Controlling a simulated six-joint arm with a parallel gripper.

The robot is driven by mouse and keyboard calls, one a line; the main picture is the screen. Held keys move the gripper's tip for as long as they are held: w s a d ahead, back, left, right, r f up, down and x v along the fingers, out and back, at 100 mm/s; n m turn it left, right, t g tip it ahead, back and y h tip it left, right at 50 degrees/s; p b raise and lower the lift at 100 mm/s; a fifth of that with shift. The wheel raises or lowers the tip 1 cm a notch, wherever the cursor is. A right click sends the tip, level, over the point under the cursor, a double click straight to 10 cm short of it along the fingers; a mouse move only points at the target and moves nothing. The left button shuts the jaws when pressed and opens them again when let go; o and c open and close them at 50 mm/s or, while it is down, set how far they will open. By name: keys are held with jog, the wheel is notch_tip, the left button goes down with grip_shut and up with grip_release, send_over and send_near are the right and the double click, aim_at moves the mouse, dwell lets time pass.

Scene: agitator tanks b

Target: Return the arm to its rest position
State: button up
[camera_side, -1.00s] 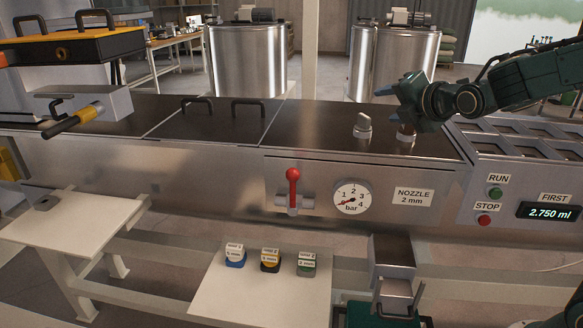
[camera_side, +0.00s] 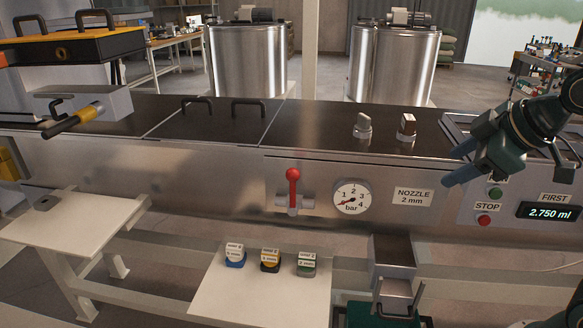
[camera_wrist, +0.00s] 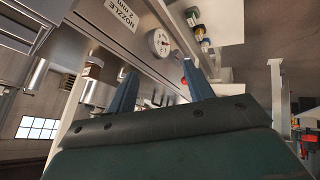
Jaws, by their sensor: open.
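My gripper (camera_side: 456,166) is dark green with blue fingers. In the side view it hangs in front of the machine's front panel (camera_side: 230,175), at the right, between the nozzle label (camera_side: 413,196) and the green RUN button (camera_side: 495,193). In the wrist view its two blue fingers (camera_wrist: 160,82) stand apart with nothing between them. The machine panel and the pressure gauge (camera_wrist: 159,41) show beyond them. My forearm comes in from the right edge of the side view and hides part of the tray area behind it.
Two knobs (camera_side: 363,126) (camera_side: 407,126) stand on the machine's dark top. A red-handled valve (camera_side: 293,188) and gauge (camera_side: 352,196) are on its front. Three small labelled blocks (camera_side: 270,260) sit on a low white shelf (camera_side: 252,296). The red STOP button (camera_side: 484,221) is near my gripper.

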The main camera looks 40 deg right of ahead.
jog(key=s+a+f+m+g, duration=0.1)
jog(key=s+f+m+g, duration=0.1)
jog(key=s+m, duration=0.3)
jog(key=s, duration=0.3)
jog(key=shift+s+a+m+y, duration=0.15)
jog(key=shift+a+m+y, duration=0.1)
jog(key=shift+m+y, duration=0.05)
jog(key=shift+o, duration=1.6)
jog(key=w+d+r+n+g, duration=0.15)
jog(key=w+r+n, duration=0.35)
jog(key=w, duration=0.5)
jog(key=w+d+r+n+g, duration=0.1)
jog(key=w+d+r+n, duration=0.1)
jog(key=w+r, duration=0.6)
jog(key=n+g, duration=0.3)
jog(key=n, duration=0.5)
send_over(364, 115)
jog(key=f, duration=0.4)
jog(key=s+f, duration=0.1)
jog(key=f, duration=0.1)
jog(key=shift+a+f, duration=0.1)
jog(key=shift+a, duration=0.15)
jog(key=shift+w+d+f, duration=0.25)
jog(key=shift+w+f, duration=0.1)
jog(key=shift+w, duration=0.05)
jog(key=shift+f, duration=0.2)
jog(key=shift+f, duration=3.55)
